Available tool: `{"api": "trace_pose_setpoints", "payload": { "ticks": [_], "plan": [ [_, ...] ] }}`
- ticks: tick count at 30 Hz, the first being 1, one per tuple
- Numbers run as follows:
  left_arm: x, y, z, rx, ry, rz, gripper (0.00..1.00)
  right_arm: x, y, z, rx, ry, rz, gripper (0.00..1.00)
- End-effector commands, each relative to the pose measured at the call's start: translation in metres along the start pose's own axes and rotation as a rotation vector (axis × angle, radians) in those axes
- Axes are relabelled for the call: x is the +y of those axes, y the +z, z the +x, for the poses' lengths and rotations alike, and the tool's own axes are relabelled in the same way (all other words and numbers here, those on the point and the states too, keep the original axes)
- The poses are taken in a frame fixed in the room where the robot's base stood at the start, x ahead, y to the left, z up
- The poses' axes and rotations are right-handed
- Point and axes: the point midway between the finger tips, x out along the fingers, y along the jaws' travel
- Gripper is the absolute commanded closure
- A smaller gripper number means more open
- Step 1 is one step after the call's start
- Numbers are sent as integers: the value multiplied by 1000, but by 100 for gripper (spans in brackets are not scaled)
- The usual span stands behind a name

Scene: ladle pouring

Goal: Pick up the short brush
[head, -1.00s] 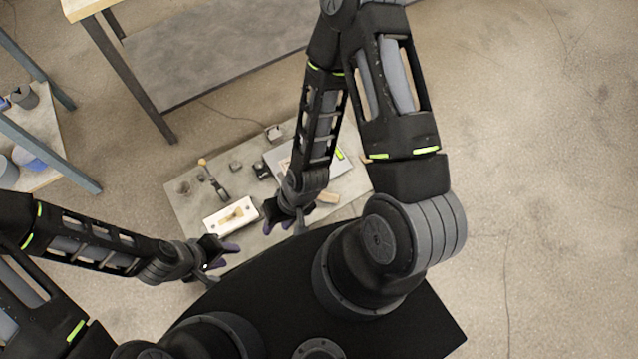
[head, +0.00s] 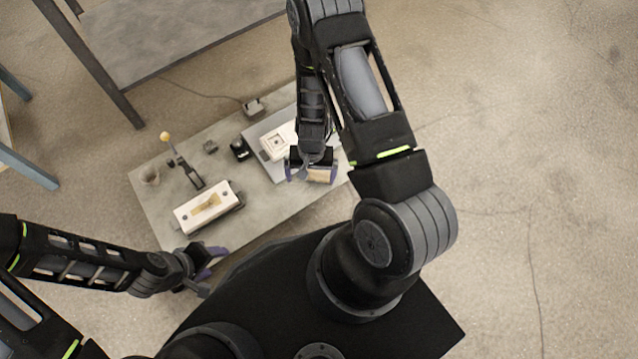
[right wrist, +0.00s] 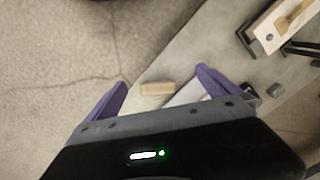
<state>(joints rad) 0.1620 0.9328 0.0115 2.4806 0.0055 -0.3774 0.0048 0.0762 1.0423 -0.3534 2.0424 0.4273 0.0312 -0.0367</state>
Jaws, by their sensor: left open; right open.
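A small tan block-like piece (head: 321,175), which looks like the short brush, lies near the right end of the grey work table (head: 285,205); no bristles can be made out. In the right wrist view the same piece (right wrist: 156,88) appears between and beyond the purple fingertips. My right gripper (head: 312,169) is open and empty above it, pointing down; the remaining height is hard to tell. My left gripper (head: 212,270) is open and empty off the table's front left edge.
A white mould-like box (head: 190,218) with a tan shape on top stands at the table's front left. Behind it are a ladle-like tool (head: 188,172), a small cup (head: 150,176) and a black object (head: 240,149). A white square part (head: 272,145) sits on a grey plate beside my right arm.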

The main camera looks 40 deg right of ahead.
Motion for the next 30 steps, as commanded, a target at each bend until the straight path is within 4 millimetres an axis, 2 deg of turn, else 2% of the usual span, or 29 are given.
{"api": "trace_pose_setpoints", "payload": {
  "ticks": [1, 3, 7, 12, 21, 30],
  "plan": [
    [-15, 0, 39, 5, -2, -2, 46, 7, -20, 41, 14, 11, 36, 0],
    [-23, -1, 58, 10, -3, -4, 46, 15, -40, 60, 25, 21, 82, 0],
    [-32, -3, 79, 16, -5, -7, 46, 23, -67, 79, 42, 28, 139, 0],
    [-35, -4, 86, 19, -6, -8, 46, 27, -81, 83, 51, 28, 169, 0],
    [-35, -4, 84, 19, -6, -8, 46, 27, -80, 82, 51, 28, 170, 0],
    [-39, -5, 97, 24, -6, -9, 46, 28, -82, 108, 50, 29, 170, 0]
  ]
}}
